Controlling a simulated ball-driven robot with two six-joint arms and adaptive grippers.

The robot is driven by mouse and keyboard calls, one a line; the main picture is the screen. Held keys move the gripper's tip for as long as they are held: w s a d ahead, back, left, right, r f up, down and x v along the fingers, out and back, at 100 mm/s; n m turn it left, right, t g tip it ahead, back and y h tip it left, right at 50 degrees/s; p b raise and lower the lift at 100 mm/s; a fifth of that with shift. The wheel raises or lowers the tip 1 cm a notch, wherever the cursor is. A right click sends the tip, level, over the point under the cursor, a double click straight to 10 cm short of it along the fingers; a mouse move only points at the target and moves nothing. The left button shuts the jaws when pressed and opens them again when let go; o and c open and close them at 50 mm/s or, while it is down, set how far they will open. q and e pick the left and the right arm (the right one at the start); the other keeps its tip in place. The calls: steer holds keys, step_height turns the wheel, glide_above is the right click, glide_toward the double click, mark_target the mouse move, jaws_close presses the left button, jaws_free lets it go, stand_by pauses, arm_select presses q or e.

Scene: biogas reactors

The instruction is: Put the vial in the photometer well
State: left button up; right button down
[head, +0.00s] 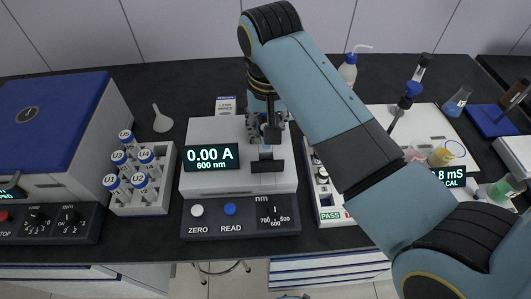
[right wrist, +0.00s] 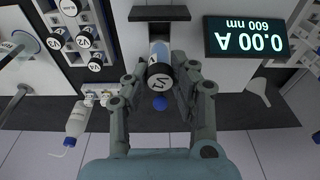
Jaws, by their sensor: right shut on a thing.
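My right gripper (head: 267,128) is over the photometer (head: 211,131), just right of its lit 0.00 A display (head: 211,157). In the right wrist view, the gripper (right wrist: 161,84) is shut on a vial (right wrist: 159,53) with a dark, white-topped cap, its lettering hard to read. The vial is seen nearly end-on beside a black block (right wrist: 160,14) on the photometer. The block also shows in the head view (head: 267,166). The well opening is not clearly visible, so I cannot tell whether the vial's lower end is in it. My left gripper is not in view.
A white rack (head: 148,205) of blue-capped U vials stands left of the photometer. Another rack with V-labelled vials (right wrist: 88,37) is on the right, partly behind my arm. A funnel (head: 162,119), wash bottle (head: 348,71) and centrifuge-like blue-lidded box (head: 45,115) stand nearby.

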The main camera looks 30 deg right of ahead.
mark_target(266, 149)
step_height(266, 149, down, 7)
steer(key=shift+w+f+p, duration=0.15)
steer(key=shift+p, duration=0.2)
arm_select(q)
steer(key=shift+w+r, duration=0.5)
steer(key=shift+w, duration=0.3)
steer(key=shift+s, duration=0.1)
arm_select(e)
steer(key=shift+f, duration=0.15)
steer(key=c, duration=1.1)
jaws_free()
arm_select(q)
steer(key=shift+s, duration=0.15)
